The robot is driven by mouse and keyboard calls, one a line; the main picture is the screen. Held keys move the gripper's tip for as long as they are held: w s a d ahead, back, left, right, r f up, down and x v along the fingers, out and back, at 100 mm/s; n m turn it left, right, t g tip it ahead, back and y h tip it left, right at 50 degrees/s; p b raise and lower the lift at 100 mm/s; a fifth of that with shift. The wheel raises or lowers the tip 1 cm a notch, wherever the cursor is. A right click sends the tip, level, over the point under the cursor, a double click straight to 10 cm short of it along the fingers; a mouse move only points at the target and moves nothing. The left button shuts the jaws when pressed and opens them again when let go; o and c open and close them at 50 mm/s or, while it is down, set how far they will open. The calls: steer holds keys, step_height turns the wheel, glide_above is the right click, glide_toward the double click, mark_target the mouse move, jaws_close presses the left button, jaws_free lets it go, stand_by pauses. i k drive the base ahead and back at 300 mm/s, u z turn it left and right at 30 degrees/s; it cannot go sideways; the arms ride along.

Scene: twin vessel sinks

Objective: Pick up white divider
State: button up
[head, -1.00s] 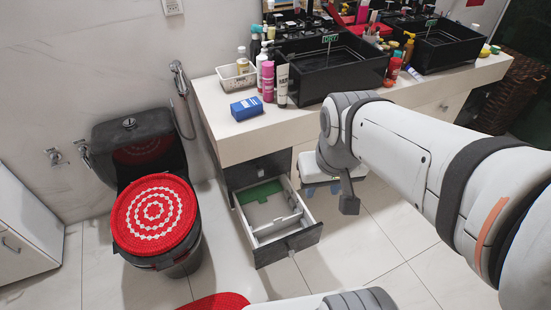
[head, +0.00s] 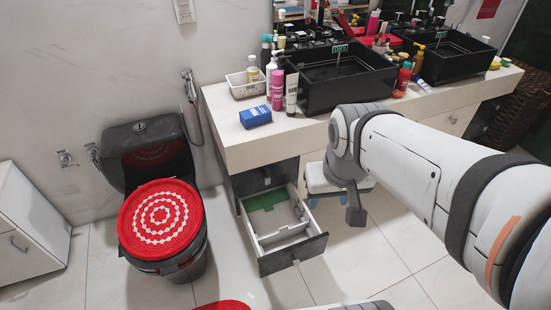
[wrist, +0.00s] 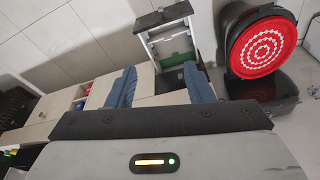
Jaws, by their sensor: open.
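The white divider (head: 285,235) lies inside an open drawer (head: 309,248) below the counter, running across its front part.
A green item (head: 266,201) lies at the back of the drawer. A toilet with a red cover (head: 160,213) stands left of it. The counter (head: 225,125) overhangs the drawer and carries a blue box (head: 255,117), bottles and black sinks.

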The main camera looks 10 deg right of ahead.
mark_target(285, 232)
steer(key=z, duration=1.95)
steer(key=k, duration=1)
steer(key=u, duration=1.7)
steer(key=i, duration=1)
steer(key=u, duration=0.1)
